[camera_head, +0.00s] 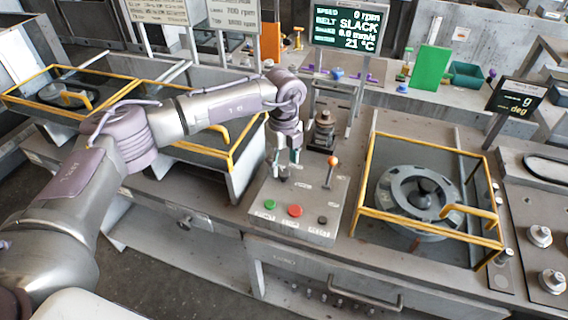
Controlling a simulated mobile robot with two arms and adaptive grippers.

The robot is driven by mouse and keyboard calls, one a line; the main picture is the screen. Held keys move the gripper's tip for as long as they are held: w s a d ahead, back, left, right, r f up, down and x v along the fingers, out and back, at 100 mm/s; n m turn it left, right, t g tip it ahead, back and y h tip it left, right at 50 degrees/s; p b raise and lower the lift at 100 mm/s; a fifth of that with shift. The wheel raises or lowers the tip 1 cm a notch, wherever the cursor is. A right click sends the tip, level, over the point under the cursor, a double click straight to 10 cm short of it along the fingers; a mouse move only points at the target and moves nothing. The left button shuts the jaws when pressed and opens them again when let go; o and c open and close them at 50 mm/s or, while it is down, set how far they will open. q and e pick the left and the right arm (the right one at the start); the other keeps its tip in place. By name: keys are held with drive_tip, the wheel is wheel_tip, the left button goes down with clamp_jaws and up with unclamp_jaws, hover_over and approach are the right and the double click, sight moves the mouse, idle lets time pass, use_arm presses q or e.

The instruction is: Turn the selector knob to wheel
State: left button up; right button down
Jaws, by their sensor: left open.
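The grey control box (260,225) stands on the bench in the middle of the head view. It has a green button (269,204), a red button (295,211) and a small dark knob (322,220) along its front. A lever with an orange ball (332,162) rises at its back right. My left gripper (286,162) points down over the back left of the box, with its fingers apart. A dark knob (284,175), seemingly the selector, shows just below the fingertips. I cannot tell whether they touch it, and its labels are too small to read. My right gripper is out of view.
A display (345,28) behind the box reads belt SLACK and 0 rpm. A yellow-framed guard (367,180) covers a round housing (415,195) at the right. Another yellow-framed guard (232,150) lies left of the box, below my arm. A drawer handle (365,297) sticks out in front.

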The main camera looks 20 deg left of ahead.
sight(284, 174)
use_arm(q)
drive_tip(key=shift+f, duration=1.35)
clamp_jaws()
